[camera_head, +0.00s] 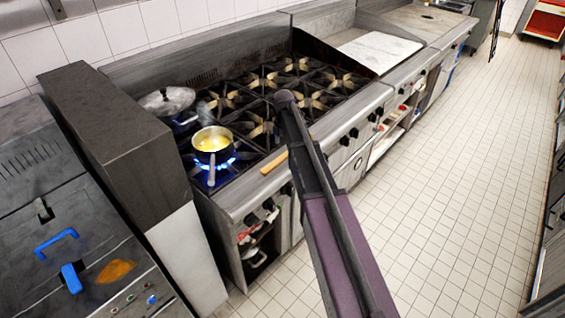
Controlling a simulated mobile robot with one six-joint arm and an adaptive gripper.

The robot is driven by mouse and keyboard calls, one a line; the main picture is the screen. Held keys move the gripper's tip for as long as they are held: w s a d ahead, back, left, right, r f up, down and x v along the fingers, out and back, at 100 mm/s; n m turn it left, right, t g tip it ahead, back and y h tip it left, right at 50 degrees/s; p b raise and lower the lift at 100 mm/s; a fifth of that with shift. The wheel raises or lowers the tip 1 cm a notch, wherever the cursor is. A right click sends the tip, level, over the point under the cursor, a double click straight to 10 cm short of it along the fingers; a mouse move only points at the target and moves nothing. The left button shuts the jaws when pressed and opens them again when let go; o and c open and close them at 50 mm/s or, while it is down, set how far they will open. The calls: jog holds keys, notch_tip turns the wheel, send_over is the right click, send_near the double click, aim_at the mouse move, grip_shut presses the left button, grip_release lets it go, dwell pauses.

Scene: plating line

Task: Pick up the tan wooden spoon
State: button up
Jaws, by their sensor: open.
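A tan, flat stick-like piece (273,163) lies on the front edge of the stove, just right of the lit burner. It looks like the tan wooden spoon, but only a short length shows and no bowl can be made out. My arm passes close to its right end and may hide part of it. My arm rises from the bottom of the view to a dark rounded end above the stove front. No gripper fingers can be made out.
A pot with yellow contents (212,141) stands over a blue flame, its handle pointing forward. A lidded pot (168,103) stands behind it. A tall grey cabinet (110,135) flanks the stove on the left. The tiled floor (450,190) at right is clear.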

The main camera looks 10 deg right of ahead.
aim_at(283, 156)
jog(key=shift+f, duration=0.4)
jog(key=shift+f+b, duration=0.1)
jog(key=shift+b, duration=0.2)
jog(key=shift+w+a+f+b, duration=0.1)
jog(key=shift+f+b, duration=1.15)
jog(key=shift+w+f+b, duration=0.1)
jog(key=shift+f+b, duration=1.15)
grip_shut()
